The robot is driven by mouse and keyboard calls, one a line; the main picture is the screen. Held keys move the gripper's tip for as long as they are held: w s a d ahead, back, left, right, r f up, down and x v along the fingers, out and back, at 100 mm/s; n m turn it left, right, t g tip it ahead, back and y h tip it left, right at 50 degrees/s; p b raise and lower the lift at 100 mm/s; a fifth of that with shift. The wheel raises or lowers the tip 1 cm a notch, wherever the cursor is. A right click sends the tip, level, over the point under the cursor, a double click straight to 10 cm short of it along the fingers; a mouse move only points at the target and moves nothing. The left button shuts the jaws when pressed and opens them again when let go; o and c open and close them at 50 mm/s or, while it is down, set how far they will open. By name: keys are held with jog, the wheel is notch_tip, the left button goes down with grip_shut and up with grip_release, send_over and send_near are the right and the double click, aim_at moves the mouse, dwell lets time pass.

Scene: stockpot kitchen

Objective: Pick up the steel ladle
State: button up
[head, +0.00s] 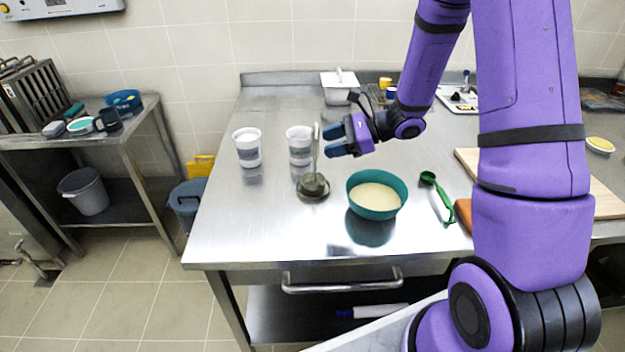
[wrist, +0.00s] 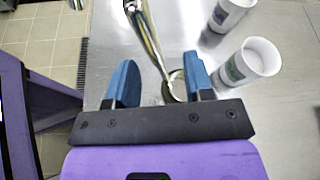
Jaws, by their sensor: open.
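The steel ladle (head: 316,150) stands near the front left of the steel table, its thin handle rising above a dark, rounded lower part (head: 313,185). In the wrist view the shiny ladle (wrist: 150,38) runs from the top edge down into the gap between the blue fingers. My gripper (head: 338,138) is open, just right of the handle in the head view. In the wrist view its two fingers (wrist: 160,72) are apart, one on each side of the ladle's line. I cannot tell whether either touches it. Part of the ladle is hidden behind my gripper in the wrist view.
Two white cups (head: 247,148) (head: 300,146) stand left of and behind the ladle. A teal bowl (head: 386,212) of pale contents is close on its right. A green scoop (head: 437,196) lies further right. The table's front left is clear.

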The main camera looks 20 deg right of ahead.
aim_at(314, 159)
jog(key=x, duration=0.6)
jog(key=shift+s, duration=0.3)
jog(key=shift+a, duration=0.15)
grip_shut()
